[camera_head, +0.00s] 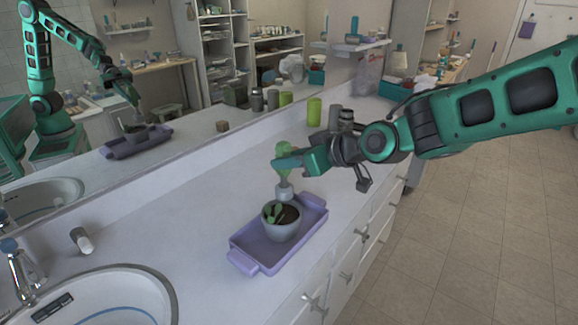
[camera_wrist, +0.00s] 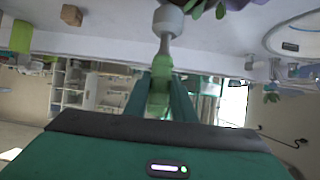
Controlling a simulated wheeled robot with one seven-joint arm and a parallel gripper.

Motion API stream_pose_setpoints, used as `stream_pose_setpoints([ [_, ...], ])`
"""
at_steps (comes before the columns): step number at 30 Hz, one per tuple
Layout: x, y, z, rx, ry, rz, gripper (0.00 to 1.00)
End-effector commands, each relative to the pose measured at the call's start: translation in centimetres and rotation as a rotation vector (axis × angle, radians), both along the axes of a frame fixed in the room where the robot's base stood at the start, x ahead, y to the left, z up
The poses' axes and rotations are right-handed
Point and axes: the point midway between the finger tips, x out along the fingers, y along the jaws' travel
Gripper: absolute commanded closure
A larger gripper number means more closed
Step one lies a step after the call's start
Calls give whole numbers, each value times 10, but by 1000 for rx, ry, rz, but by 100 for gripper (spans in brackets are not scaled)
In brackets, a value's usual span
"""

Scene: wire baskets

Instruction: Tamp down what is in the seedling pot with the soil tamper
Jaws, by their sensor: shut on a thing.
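The soil tamper has a green handle (camera_wrist: 160,85) and a pale grey round head (camera_head: 285,191). My gripper (camera_head: 289,162) is shut on the handle and holds the tamper roughly upright, head down. In the wrist view the head (camera_wrist: 168,20) points away from my fingers. The seedling pot (camera_head: 281,228) is a grey pot with dark soil and a small green seedling (camera_head: 273,213). It stands on a purple tray (camera_head: 248,253). The tamper head is at or just above the pot's far rim; I cannot tell the exact gap. My fingers partly hide the handle.
A sink (camera_head: 110,300) lies at the lower left, with a small white cylinder (camera_head: 82,240) nearby. A lime cup (camera_head: 314,111) and dark grey containers stand farther back on the counter. A mirror runs along the left. The counter left of the tray is clear.

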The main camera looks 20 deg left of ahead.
Motion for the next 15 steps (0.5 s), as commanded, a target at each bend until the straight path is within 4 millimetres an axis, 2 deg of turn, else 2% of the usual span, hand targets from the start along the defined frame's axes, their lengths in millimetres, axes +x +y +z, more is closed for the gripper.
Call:
stream_pose_setpoints([
  [15,0,1,40,4,-4,0,100],
])
